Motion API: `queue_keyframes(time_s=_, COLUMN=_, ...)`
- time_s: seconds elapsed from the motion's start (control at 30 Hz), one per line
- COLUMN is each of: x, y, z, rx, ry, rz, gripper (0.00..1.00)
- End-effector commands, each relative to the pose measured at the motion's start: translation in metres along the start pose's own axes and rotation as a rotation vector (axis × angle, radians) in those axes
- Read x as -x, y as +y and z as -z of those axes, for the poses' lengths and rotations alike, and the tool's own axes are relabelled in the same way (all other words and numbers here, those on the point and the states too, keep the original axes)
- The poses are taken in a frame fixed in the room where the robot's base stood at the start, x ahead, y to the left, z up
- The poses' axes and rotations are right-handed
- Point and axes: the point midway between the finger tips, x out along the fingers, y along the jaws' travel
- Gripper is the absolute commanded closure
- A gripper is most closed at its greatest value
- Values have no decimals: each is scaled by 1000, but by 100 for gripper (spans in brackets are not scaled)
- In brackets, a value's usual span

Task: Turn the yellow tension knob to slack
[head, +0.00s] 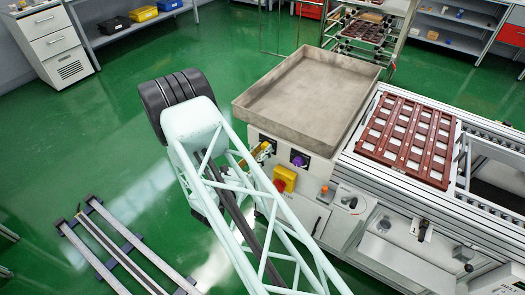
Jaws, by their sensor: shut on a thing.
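The yellow tension knob (263,149) shows only as a small yellow-orange patch on the front panel of the potting machine, below the grey tray. My gripper (252,157) is at this knob, shut on it, and mostly hidden behind my pale green lattice arm. The knob's pointer and the marks around it cannot be made out.
A purple knob (297,159) sits just right of the yellow one. A red and yellow switch (284,178) is below. The grey tray (308,88) overhangs the panel. A brown pot carrier (408,139) lies on the conveyor at right. The green floor at left is mostly open.

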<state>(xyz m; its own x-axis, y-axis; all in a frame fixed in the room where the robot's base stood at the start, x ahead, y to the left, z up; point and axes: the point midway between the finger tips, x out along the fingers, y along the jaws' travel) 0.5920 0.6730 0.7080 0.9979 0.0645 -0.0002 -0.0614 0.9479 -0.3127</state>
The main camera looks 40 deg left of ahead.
Motion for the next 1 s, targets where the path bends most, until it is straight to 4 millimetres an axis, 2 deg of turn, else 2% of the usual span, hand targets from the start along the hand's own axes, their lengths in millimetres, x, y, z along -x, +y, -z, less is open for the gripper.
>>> queue_keyframes(time_s=0.47, x=0, y=0, z=-1, rx=178, ry=0, rz=0, gripper=88)
queue_keyframes(time_s=1.0, x=0, y=0, z=-1, rx=600, ry=-1, rz=0, gripper=88)
